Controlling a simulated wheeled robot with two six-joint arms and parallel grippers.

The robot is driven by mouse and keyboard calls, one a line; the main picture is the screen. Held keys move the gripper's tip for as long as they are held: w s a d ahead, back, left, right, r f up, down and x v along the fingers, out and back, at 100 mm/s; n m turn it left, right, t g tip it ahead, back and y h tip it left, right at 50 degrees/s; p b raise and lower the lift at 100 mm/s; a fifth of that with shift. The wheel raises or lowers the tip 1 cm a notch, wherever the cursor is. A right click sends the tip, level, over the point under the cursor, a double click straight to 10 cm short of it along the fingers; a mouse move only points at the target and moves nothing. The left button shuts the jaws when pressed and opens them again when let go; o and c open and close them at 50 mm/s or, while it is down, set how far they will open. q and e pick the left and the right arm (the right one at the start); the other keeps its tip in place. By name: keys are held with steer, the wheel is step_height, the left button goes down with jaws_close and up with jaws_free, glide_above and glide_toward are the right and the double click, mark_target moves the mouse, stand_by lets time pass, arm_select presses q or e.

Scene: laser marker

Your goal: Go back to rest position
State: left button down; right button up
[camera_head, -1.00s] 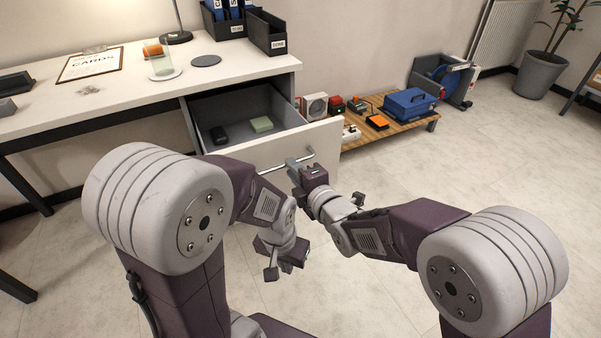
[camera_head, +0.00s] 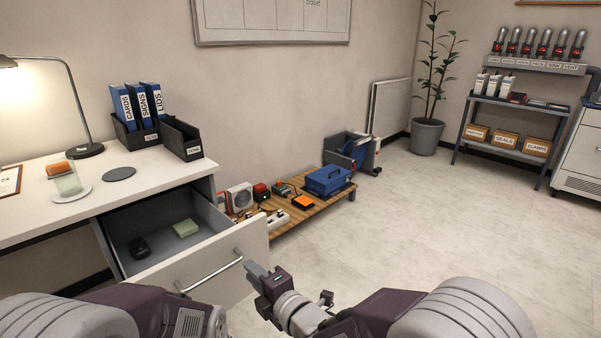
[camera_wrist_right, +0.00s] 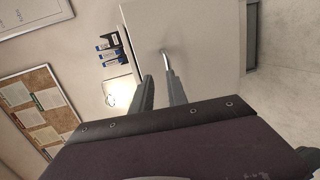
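My right gripper (camera_head: 254,272) is in front of the open drawer's front panel, just right of the right end of its metal handle (camera_head: 212,275). In the right wrist view its two fingers (camera_wrist_right: 160,82) stand apart with nothing between them, and the handle (camera_wrist_right: 166,60) shows beyond the tips. The gripper looks empty and clear of the handle. The drawer (camera_head: 155,272) is pulled out of the white desk. My left arm shows at the bottom left, but its gripper is outside the picture.
In the drawer lie a black item (camera_head: 139,247) and a pale green block (camera_head: 185,228). A low wooden pallet (camera_head: 290,222) with tools and a blue case (camera_head: 328,180) stands right of the desk. Open floor (camera_head: 400,220) lies to the right.

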steer(key=w+d+r+m+t+h+p, duration=0.1)
steer(key=w+d+r+m+t+h, duration=0.1)
steer(key=w+d+r, duration=0.4)
steer(key=d+f+m+h+p, duration=0.1)
steer(key=d+f+m+h, duration=0.15)
steer(key=d, duration=0.55)
steer(key=d+f+m+h+p, duration=0.1)
steer(key=d+m+h, duration=0.25)
steer(key=d, duration=0.55)
steer(key=s+d+f+m+g+h+p, duration=0.1)
steer(key=s+d+f+m+g+h, duration=0.2)
steer(key=s+d+f+m+g, duration=0.6)
steer(key=s+f+m+g, duration=0.2)
steer(key=s+m, duration=0.3)
steer(key=s, duration=0.2)
steer(key=s+f+m+g, duration=0.1)
steer(key=s+f+m, duration=0.2)
steer(key=s+m, duration=0.25)
step_height(320, 180, up, 38)
steer(key=p, duration=3.8)
steer(key=shift+d+r, duration=0.2)
steer(key=shift+d, duration=0.1)
steer(key=shift+s+n, duration=0.1)
steer(key=shift+n, duration=0.15)
